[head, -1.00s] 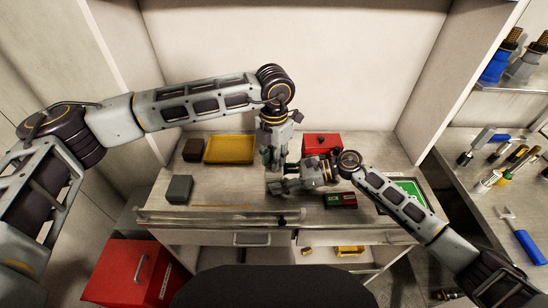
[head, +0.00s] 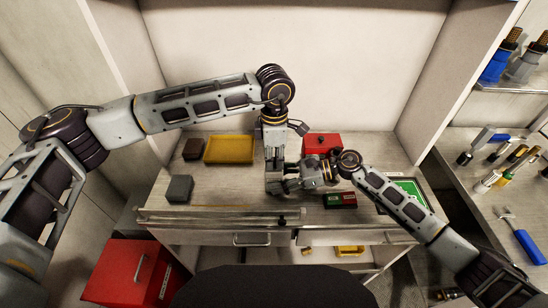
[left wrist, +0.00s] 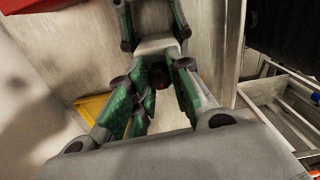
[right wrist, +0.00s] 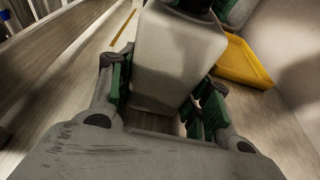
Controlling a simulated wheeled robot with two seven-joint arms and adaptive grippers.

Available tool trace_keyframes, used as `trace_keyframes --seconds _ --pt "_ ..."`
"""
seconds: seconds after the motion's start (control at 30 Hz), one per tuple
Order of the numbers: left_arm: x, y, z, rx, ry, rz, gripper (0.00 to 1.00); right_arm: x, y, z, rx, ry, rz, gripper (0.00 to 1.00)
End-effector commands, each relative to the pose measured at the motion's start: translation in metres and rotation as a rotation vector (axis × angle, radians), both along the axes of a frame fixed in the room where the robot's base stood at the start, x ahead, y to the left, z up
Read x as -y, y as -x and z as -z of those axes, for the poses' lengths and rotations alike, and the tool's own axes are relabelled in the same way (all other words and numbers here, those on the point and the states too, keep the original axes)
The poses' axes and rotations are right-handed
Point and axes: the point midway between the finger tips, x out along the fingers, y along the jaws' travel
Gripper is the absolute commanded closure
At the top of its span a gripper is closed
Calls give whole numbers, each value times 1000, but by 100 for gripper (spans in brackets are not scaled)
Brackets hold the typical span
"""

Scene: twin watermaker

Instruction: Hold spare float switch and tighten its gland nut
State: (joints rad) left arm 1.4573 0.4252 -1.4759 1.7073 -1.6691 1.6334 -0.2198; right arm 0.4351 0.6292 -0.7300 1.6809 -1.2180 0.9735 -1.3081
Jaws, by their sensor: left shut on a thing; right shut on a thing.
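My right gripper (head: 274,186) is low over the middle of the bench. In the right wrist view its green-padded fingers (right wrist: 160,105) are shut on a light grey block-like body, which I take for the float switch (right wrist: 175,60). My left gripper (head: 274,163) points down just above the right one. In the left wrist view its green pads (left wrist: 150,105) close around a small dark part (left wrist: 158,76), seemingly the gland nut. The right gripper's fingers and a grey surface show just beyond it. The fingers hide much of the nut and its threads.
A yellow tray (head: 229,161), a dark brown box (head: 193,149) and a grey box (head: 180,189) stand left on the bench. A red box (head: 322,143) and a green-and-red box (head: 340,201) stand right.

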Motion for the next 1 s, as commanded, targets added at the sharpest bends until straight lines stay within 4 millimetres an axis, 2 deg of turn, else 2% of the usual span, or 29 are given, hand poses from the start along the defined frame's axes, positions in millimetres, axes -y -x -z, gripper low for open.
trace_keyframes --seconds 0.3,0.73,0.77,0.93,1.0 --pt "0 -1 -1 2 -1 101 100 1 0 1 -1 2 0 88" --pt "0 -1 -1 2 0 112 100 1 0 1 0 3 0 88" --pt "0 -1 -1 2 0 112 78 1 0 1 0 3 0 88" --pt "0 0 0 1 0 111 57 1 0 1 0 3 0 88" --pt "0 0 0 1 0 111 57 1 0 1 0 3 -1 88"
